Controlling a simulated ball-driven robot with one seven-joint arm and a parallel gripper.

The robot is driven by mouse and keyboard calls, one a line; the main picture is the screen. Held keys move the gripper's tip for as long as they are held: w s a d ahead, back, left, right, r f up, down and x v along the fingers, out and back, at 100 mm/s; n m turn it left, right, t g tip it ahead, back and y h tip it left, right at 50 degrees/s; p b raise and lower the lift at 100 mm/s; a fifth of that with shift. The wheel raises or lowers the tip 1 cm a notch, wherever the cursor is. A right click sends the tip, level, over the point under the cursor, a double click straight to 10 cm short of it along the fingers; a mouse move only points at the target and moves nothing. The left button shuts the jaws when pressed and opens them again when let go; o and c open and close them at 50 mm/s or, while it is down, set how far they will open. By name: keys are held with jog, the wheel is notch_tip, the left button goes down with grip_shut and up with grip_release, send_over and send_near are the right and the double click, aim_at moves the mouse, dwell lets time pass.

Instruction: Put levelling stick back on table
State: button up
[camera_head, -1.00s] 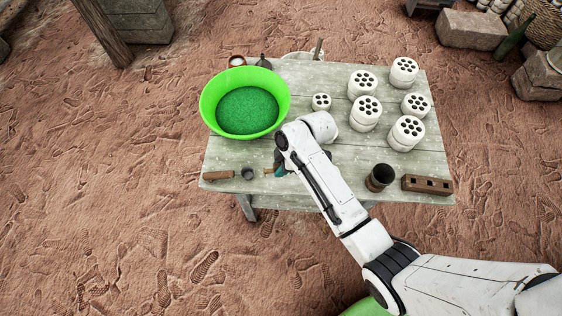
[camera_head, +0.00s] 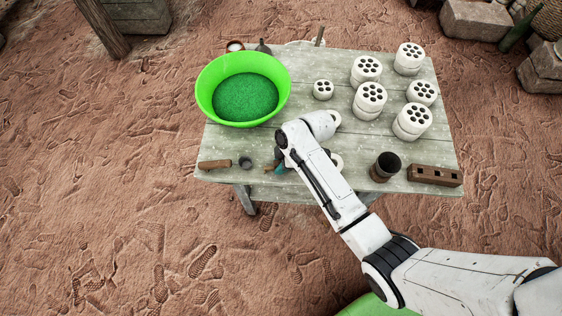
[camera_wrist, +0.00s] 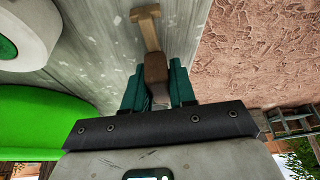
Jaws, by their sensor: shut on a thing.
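My gripper (camera_wrist: 156,88), with teal fingers, is shut on the levelling stick (camera_wrist: 151,32), a wooden stick with a short crosspiece at its far end and a darker brown part between the fingers. In the head view my gripper (camera_head: 281,167) is at the front edge of the grey plank table (camera_head: 300,178), left of centre, partly hidden by my arm. I cannot tell whether the stick touches the tabletop.
A green bowl (camera_head: 207,98) with green grains stands at the back left. A small dark cup (camera_head: 245,162) and a brown wooden piece (camera_head: 214,164) lie left of the stick. Several white holed cylinders (camera_head: 370,97), a dark cup (camera_head: 386,165) and a brown holed block (camera_head: 435,175) occupy the right.

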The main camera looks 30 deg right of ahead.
jog(key=shift+f, duration=0.2)
dwell(0.6)
jog(key=o, duration=1.5)
jog(key=shift+o, duration=0.2)
jog(key=shift+r, duration=0.15)
jog(key=shift+r+p, duration=2.5)
jog(key=shift+r, duration=0.4)
